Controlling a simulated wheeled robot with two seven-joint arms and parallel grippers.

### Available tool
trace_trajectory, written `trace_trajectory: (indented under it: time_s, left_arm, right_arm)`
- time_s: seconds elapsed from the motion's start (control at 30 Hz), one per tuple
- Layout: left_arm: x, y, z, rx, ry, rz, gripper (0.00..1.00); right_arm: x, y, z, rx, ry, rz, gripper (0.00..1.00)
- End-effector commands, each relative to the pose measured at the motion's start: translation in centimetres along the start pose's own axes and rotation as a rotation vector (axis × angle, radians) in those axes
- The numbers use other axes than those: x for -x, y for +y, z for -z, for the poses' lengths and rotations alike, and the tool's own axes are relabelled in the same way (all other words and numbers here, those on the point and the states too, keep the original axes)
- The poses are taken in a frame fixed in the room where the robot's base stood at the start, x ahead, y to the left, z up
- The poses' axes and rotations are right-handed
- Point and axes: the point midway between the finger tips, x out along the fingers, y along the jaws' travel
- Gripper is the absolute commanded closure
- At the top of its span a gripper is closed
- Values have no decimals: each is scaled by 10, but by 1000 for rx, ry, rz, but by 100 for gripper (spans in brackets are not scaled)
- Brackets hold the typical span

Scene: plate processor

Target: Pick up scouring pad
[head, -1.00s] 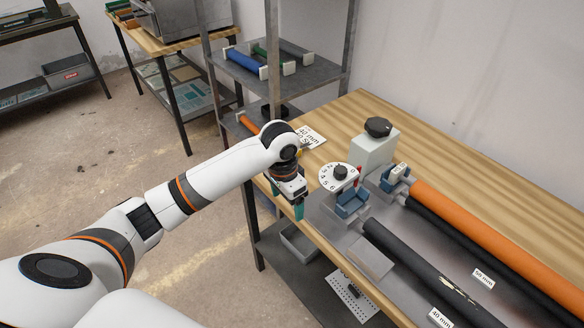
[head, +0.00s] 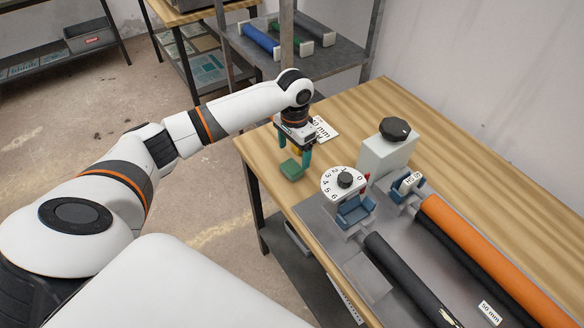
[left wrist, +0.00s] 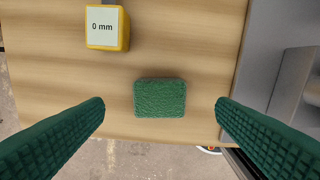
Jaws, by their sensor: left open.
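The scouring pad (head: 291,170) is a small green block lying flat on the wooden table near its left edge. In the left wrist view the pad (left wrist: 160,98) lies between my two green fingers, with bare wood on both sides of it. My left gripper (head: 294,160) is open and empty, above the pad and not touching it; its fingertips also show in the left wrist view (left wrist: 160,106). My right gripper is in neither view.
A yellow block labelled "0 mm" (left wrist: 108,27) stands beyond the pad. A numbered white dial (head: 344,182), a grey box with a black knob (head: 388,150), and an orange roller (head: 480,245) are to the right. The table (head: 380,100) is clear behind the box.

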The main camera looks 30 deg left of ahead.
Motion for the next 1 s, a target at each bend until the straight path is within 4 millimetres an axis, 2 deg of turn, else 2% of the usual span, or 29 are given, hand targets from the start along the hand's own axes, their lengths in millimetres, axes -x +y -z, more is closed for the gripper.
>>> trace_trajectory:
  time_s: [0.23,0.4,0.67,0.93,1.0]
  left_arm:
    - [-30,0,1,-1,3,0,20]
    - [-50,1,1,0,0,0,20]
    - [-53,0,1,-1,-1,-1,20]
    - [-52,1,1,-1,-1,-1,64]
    - [-52,1,1,-1,-1,-1,68]
  right_arm:
    - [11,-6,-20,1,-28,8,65]
    - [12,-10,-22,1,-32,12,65]
    - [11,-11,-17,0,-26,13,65]
    - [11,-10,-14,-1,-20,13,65]
    - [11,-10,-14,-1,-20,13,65]
